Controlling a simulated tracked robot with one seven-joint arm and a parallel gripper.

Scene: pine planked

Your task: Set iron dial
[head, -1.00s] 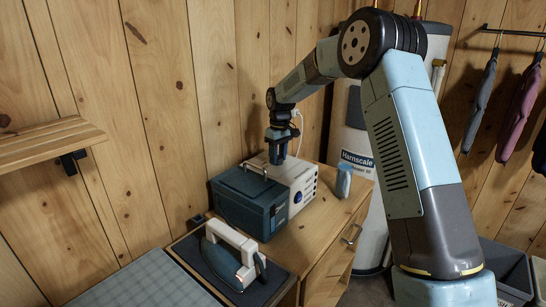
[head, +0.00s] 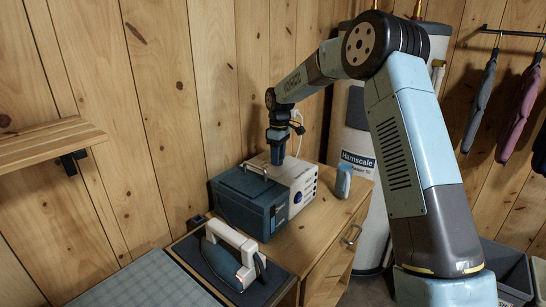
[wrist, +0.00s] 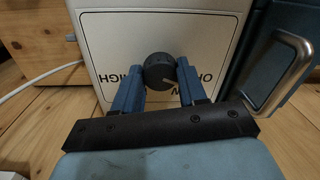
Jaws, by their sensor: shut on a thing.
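The iron station (head: 238,205) has a dark blue tank and a white housing (head: 302,184), and stands on a wooden cabinet. In the wrist view a dark round dial (wrist: 158,71) with a pale pointer mark sits on the white panel (wrist: 108,42), ringed by upside-down lettering; "HIGH" and "ON" are readable, another word is partly hidden. My gripper (head: 277,160) points down onto the top of the station. In the wrist view its blue fingers (wrist: 160,82) are shut on the dial, one on each side. The head view hides the dial behind the gripper.
A white and dark iron (head: 232,257) rests on a dark mat left of the station. A blue-grey bottle-like object (head: 343,181) stands on the cabinet (head: 313,236) to the right. A metal handle (wrist: 284,72) rises close beside my fingers. A white cable (wrist: 40,77) runs behind.

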